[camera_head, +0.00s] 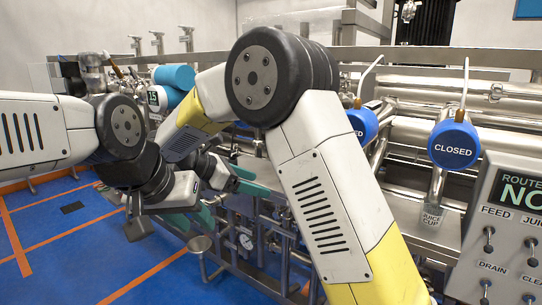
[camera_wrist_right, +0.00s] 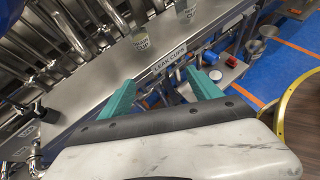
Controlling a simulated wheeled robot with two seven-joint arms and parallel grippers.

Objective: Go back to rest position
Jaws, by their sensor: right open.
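My left gripper (camera_head: 191,218) is at the left of the head view, below its dark wrist. Its teal fingers point down and are partly hidden, so I cannot tell their gap. My right arm rises from the bottom right, bends at a large black elbow and reaches back left. My right gripper (camera_head: 246,181) is just right of the left one, in front of the steel rig. In the right wrist view its two teal fingers are spread apart, with nothing between them.
A steel machine with pipes and blue "CLOSED" valve knobs (camera_head: 453,145) fills the right side. A control panel (camera_head: 510,200) stands at far right. The right wrist view shows a steel shelf (camera_wrist_right: 113,68) with cups (camera_wrist_right: 187,12), and buckets (camera_wrist_right: 255,48) on the floor. Blue floor (camera_head: 80,260) is clear at left.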

